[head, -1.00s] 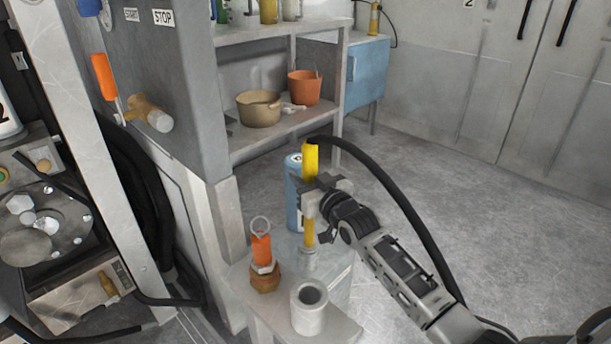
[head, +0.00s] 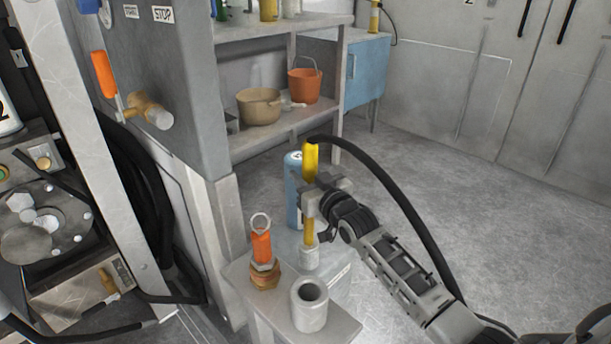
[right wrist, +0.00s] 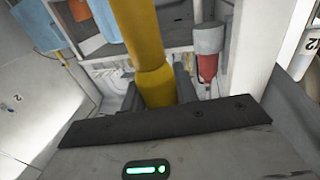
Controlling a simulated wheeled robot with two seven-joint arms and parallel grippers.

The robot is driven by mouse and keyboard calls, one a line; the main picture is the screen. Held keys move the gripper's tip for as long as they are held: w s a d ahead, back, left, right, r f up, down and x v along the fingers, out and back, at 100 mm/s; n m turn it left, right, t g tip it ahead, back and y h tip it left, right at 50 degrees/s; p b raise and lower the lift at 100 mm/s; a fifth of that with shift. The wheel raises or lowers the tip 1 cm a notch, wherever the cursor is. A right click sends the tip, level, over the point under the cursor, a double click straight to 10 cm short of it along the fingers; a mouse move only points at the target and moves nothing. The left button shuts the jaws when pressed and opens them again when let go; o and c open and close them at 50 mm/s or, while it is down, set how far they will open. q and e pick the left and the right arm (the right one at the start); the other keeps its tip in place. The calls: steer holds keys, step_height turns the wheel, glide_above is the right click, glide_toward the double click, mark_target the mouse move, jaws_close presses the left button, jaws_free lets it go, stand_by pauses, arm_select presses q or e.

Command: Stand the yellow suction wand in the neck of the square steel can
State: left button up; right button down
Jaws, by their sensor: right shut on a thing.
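The yellow suction wand (head: 311,160) stands about upright, with a black hose curving from its top to the right. My right gripper (head: 314,204) is shut on the wand partway down its length. The wand also shows close up in the right wrist view (right wrist: 150,60). The wand's lower end meets the pale round neck (head: 309,258) of the square steel can (head: 338,286). I cannot tell how deep the tip sits in the neck. My left gripper is not in view.
The small grey stand (head: 335,330) carries a pale hollow cylinder (head: 309,312) and an orange-handled fitting with a ring (head: 262,248). A blue bottle (head: 292,190) stands behind the wand. A shelf with a pot (head: 259,107) and orange bucket (head: 304,87) is behind. The floor to the right is open.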

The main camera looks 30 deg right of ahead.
steer(key=c, duration=1)
jaws_free()
steer(key=shift+f, duration=0.2)
steer(key=shift+s, duration=0.3)
arm_select(q)
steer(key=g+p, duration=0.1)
steer(key=p, duration=0.1)
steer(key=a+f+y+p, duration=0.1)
steer(key=p, duration=0.1)
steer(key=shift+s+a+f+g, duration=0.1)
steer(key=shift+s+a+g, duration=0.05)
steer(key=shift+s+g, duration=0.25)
arm_select(e)
steer(key=s+d, duration=0.1)
steer(key=s, duration=1.4)
steer(key=shift+s, duration=0.15)
steer(key=shift+d+r, duration=0.1)
